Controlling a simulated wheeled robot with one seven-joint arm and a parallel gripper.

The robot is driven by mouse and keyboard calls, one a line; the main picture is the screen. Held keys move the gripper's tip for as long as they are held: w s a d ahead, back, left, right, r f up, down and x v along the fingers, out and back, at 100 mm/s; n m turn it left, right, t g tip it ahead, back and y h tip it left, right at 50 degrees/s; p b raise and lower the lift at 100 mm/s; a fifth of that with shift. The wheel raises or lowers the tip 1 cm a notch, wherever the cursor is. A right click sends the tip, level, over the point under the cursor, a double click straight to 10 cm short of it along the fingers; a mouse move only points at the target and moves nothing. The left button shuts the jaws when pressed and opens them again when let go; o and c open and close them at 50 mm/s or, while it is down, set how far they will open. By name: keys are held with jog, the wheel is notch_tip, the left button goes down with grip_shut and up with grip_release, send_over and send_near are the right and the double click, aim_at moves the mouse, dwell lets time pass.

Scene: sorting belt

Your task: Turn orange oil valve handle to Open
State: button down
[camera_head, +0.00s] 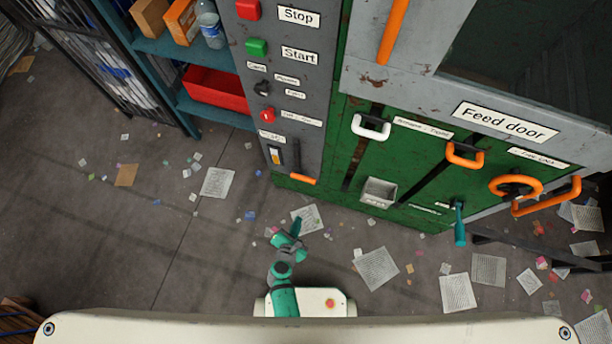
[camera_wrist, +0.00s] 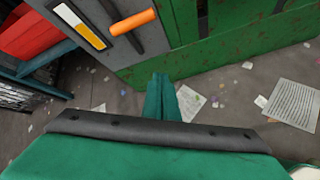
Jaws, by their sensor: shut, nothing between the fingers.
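An orange handle (camera_head: 302,179) sits at the lower end of the grey control panel, beside a dark upright bar and a yellow-and-white gauge (camera_head: 275,155). I take it for the oil valve handle; the small label above is too blurred to read. In the wrist view the orange handle (camera_wrist: 132,21) is at the top, left of centre, with the gauge (camera_wrist: 80,27) to its left. My gripper (camera_head: 296,223) is shut and empty, below the handle and apart from it. Its closed fingertips (camera_wrist: 161,80) point toward the base of the green machine.
The green machine (camera_head: 350,195) carries other orange handles: a slider (camera_head: 465,155), a wheel (camera_head: 515,187) and a side bar (camera_head: 550,197). A teal shelf with a red bin (camera_head: 215,88) stands left of the panel. Papers litter the open floor.

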jog(key=w+f+n+t+h, duration=0.1)
jog(key=w+n, duration=0.4)
jog(key=w, duration=0.1)
jog(key=shift+w+d+f, duration=0.15)
jog(key=shift+d, duration=0.15)
jog(key=w+d+f, duration=0.1)
jog(key=w+d, duration=0.1)
jog(key=w, duration=0.7)
jog(key=shift+d, duration=0.4)
jog(key=shift+f, duration=0.1)
jog(key=shift+w, duration=0.1)
